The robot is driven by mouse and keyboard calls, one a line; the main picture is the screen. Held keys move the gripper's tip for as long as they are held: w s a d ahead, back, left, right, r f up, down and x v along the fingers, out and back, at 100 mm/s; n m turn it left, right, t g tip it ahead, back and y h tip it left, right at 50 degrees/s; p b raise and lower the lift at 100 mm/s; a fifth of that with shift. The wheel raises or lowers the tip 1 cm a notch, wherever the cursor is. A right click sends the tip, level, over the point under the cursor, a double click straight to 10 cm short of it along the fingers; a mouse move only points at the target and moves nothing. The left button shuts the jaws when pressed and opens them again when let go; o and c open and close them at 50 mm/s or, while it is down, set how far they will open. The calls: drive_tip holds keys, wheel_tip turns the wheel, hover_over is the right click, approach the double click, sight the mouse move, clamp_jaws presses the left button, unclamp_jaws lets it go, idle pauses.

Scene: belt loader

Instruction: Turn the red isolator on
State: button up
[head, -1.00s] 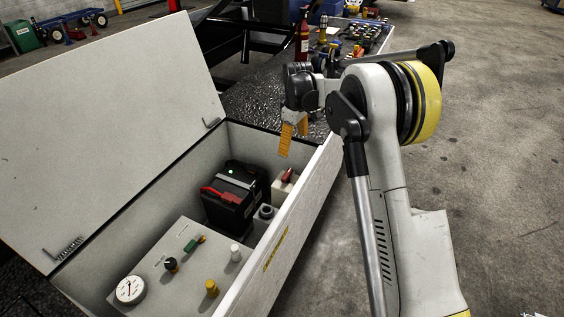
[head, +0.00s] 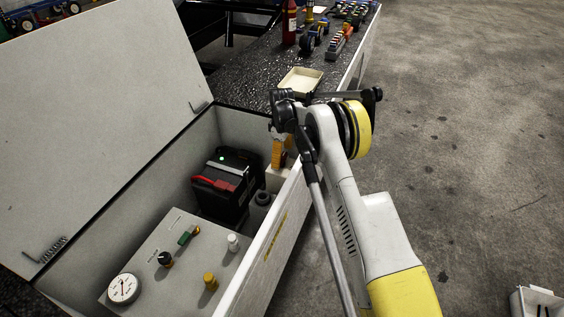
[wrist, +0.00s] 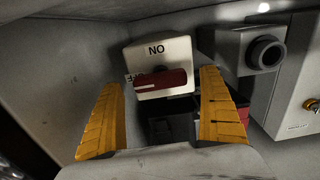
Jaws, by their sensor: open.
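The red isolator (wrist: 160,83) shows in the wrist view as a dark red bar handle on a white box (wrist: 158,50). The box carries an "ON" label above the handle and a partly covered "OFF" label at its left end. The handle lies across, slightly tilted. My gripper (wrist: 165,105) is open, its yellow fingers on either side of the handle in the picture and apart from it. In the head view my gripper (head: 283,155) is down inside the open box's far right corner, hiding the isolator handle.
The open box (head: 262,228) holds a black battery (head: 222,200) with a red part, and a panel (head: 150,270) with a gauge (head: 123,288) and several knobs. Its lid (head: 95,120) stands raised at left. A cream tray (head: 300,80) sits on the black deck beyond.

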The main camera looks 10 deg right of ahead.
drive_tip(key=shift+f, duration=0.5)
drive_tip(key=shift+c, duration=0.3)
drive_tip(key=c, duration=1.1)
